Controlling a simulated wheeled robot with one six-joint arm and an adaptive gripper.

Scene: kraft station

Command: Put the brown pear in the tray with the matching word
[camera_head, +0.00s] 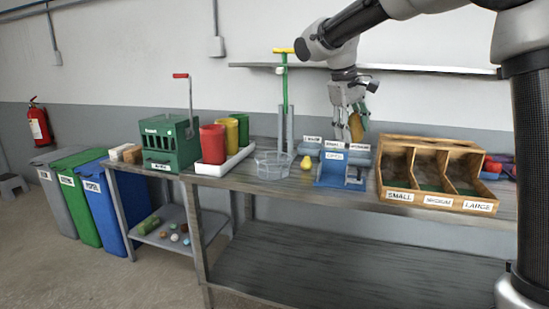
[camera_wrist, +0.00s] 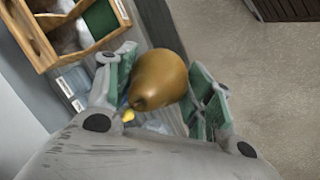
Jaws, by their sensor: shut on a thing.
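My gripper (camera_head: 351,122) is shut on the brown pear (camera_wrist: 160,78), holding it above the workbench. In the head view the pear (camera_head: 356,127) hangs between the fingers, above the small labelled trays. A blue tray (camera_head: 331,173) stands at the front of these, with blue-grey trays (camera_head: 311,149) behind it. Their labels are too small for me to read surely. A wooden box (camera_head: 400,193) to the right has three compartments marked SMALL, MEDIUM and LARGE. It shows at upper left in the wrist view (camera_wrist: 38,40).
A yellow fruit (camera_head: 307,162) lies left of the blue tray. A shelf (camera_head: 430,68) runs along the wall behind.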

